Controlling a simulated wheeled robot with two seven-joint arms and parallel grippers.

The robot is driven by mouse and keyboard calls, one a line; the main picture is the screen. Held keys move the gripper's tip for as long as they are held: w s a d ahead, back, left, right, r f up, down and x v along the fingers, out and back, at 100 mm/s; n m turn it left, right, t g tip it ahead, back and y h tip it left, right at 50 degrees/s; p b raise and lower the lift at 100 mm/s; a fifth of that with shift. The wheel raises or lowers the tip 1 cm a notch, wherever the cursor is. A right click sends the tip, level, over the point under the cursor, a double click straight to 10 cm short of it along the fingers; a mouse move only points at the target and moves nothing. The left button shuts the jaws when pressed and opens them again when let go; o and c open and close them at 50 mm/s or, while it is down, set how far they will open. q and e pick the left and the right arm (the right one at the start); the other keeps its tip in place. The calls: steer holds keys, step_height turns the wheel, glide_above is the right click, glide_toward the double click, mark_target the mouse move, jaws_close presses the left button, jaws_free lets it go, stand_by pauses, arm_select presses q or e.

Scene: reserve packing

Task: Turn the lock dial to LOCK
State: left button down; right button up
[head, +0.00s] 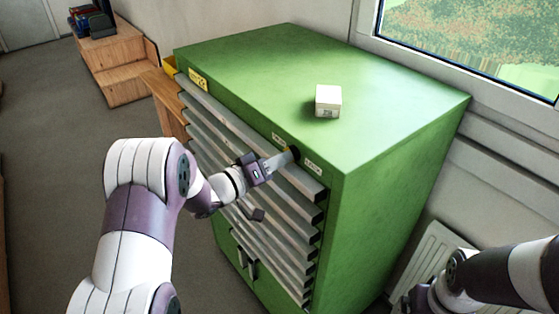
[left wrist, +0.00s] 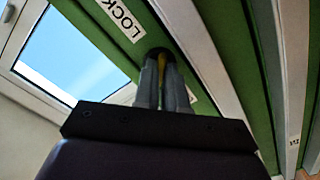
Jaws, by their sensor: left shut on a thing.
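The lock dial (head: 295,152) is a small dark round knob on the top front rail of the green cabinet (head: 400,140). My left gripper (head: 284,159) reaches it and is shut on it. In the left wrist view the two grey fingers (left wrist: 164,80) close around the dial, with a yellow strip of it (left wrist: 171,72) between them. The fingers hide most of the dial, so its exact turn is unclear. A white LOCK label (left wrist: 121,18) is beside it. My right gripper (head: 412,302) is low at the right, partly cut off, its jaws unclear.
A small white box (head: 328,100) stands on the cabinet top. Several grey drawer fronts (head: 270,225) run below the dial. A radiator (head: 420,262) and window (head: 480,45) are at the right. A wooden shelf (head: 112,62) is at the far left, with open floor before it.

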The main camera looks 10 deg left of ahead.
arm_select(q)
steer(key=m+b, duration=1.7)
steer(key=b, duration=0.1)
steer(key=shift+m, duration=0.3)
steer(key=shift+a, duration=0.1)
steer(key=c, duration=1.2)
jaws_free()
steer(key=shift+w, duration=0.2)
steer(key=b+v, duration=0.3)
steer(key=v, duration=0.9)
steer(key=shift+s, duration=0.3)
